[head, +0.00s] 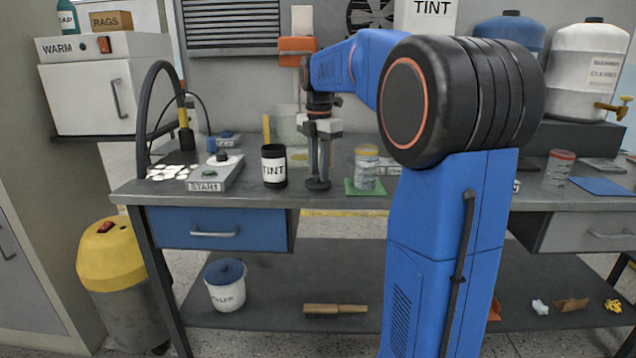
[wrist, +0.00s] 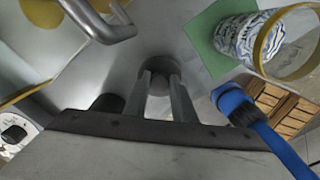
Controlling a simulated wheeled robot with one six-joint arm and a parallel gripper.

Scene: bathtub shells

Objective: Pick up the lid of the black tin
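I cannot tell whether the disc touches the bench.
A START box (head: 215,174) with a cable stands left of the tin. A jar (head: 366,163) stands on a green mat (head: 352,190) close to the right of my gripper. Bare bench (head: 335,200) lies in front of the disc.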

